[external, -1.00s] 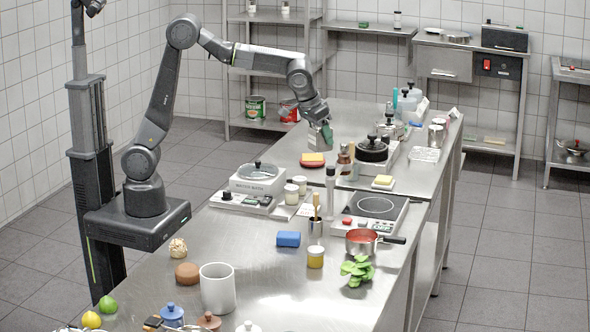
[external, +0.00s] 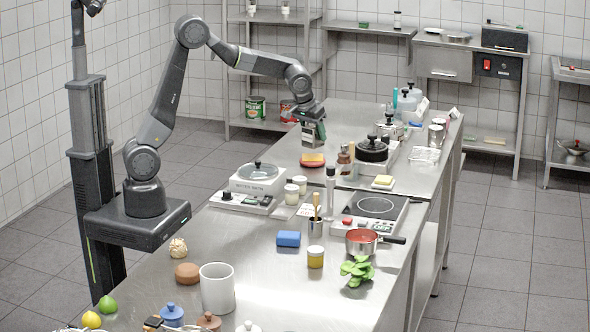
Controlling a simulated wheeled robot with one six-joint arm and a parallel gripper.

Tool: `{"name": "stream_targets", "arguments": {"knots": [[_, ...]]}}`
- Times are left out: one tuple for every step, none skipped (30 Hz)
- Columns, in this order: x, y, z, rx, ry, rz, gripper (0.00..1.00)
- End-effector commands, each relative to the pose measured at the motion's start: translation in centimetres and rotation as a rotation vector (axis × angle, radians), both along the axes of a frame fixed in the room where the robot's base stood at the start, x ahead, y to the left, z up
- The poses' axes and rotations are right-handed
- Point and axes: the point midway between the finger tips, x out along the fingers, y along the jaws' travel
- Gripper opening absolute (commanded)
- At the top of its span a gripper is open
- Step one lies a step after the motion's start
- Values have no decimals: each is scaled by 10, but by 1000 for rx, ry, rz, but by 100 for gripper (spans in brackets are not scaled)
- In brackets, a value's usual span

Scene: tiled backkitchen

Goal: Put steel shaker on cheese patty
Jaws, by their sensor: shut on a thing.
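The cheese patty (external: 312,163), a red-brown round with a yellow slice on top, lies on the far part of the steel counter. My gripper (external: 314,132) is just above it, pointing down. It is shut on a small grey metallic thing, which looks like the steel shaker (external: 308,139). The fingers partly hide the shaker, and its details are too small to make out. The shaker appears upright, with a small gap between it and the patty.
Right of the patty stand a brown bottle (external: 343,160) and a black-lidded pot (external: 372,150). A yellow block on a white dish (external: 383,183) lies nearer. The counter behind the patty looks clear.

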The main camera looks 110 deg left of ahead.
Motion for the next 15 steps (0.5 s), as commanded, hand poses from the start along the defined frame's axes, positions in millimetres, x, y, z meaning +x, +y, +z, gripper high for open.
{"name": "stream_targets", "arguments": {"knots": [[0,0,-3,-1,1,-1,26],[0,0,-6,-1,1,-1,26],[0,0,-10,-1,1,-1,26],[0,-1,-14,-2,1,-2,26],[0,-1,-19,-2,3,-1,26],[0,-1,-25,-2,3,-1,26],[0,-1,-29,-2,2,-1,26],[0,-1,-33,-3,2,-1,26],[0,-1,-36,-1,0,0,26],[0,-1,-38,-1,0,0,26],[0,-1,-38,0,-1,0,26],[0,0,-38,0,-1,0,26],[0,0,-38,1,-1,0,26],[0,0,-38,1,-1,0,26],[0,0,-38,1,-1,0,26]]}}
